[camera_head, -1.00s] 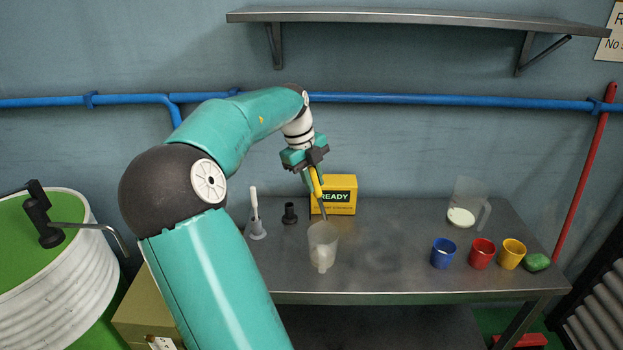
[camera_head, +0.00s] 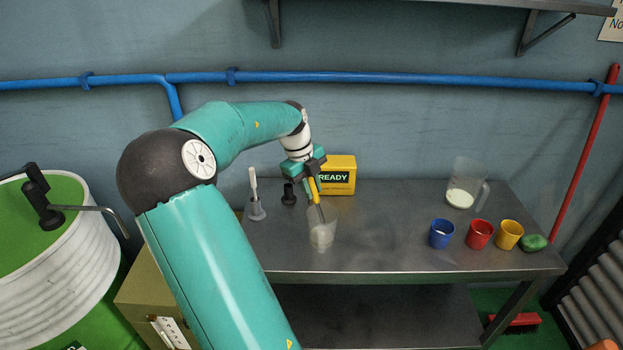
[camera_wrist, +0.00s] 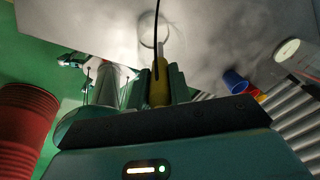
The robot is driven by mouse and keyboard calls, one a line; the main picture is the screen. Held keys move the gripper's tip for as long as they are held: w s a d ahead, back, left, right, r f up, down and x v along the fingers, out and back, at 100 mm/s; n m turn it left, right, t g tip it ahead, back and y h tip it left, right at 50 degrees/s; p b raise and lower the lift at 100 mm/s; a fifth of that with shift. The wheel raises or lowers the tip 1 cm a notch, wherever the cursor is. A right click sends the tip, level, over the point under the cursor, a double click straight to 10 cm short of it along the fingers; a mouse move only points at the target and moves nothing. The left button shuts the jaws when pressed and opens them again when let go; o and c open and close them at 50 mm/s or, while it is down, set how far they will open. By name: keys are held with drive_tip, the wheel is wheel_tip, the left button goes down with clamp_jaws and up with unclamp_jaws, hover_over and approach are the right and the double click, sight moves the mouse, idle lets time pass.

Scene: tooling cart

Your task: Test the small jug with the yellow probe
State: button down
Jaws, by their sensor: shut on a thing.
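The small jug (camera_head: 322,238) is translucent and stands upright near the front edge of the cart top, left of centre. In the wrist view its rim (camera_wrist: 146,38) shows as a pale ring. The yellow probe (camera_head: 313,188) points down over the jug, and its thin dark tip reaches to the jug's mouth or inside; I cannot tell how deep. My gripper (camera_head: 308,176) is shut on the probe's yellow handle (camera_wrist: 159,88), above the jug. The yellow tester box (camera_head: 340,187) behind reads READY.
A larger jug (camera_head: 462,190) with white liquid stands at the right rear. A brush in a holder (camera_head: 256,205) and a black stand (camera_head: 288,194) are left.

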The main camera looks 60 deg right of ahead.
drive_tip(key=w+x, duration=0.1)
drive_tip(key=x, duration=0.5)
drive_tip(key=shift+a, duration=0.3)
drive_tip(key=shift+w+f, duration=0.1)
drive_tip(key=shift+w, duration=0.05)
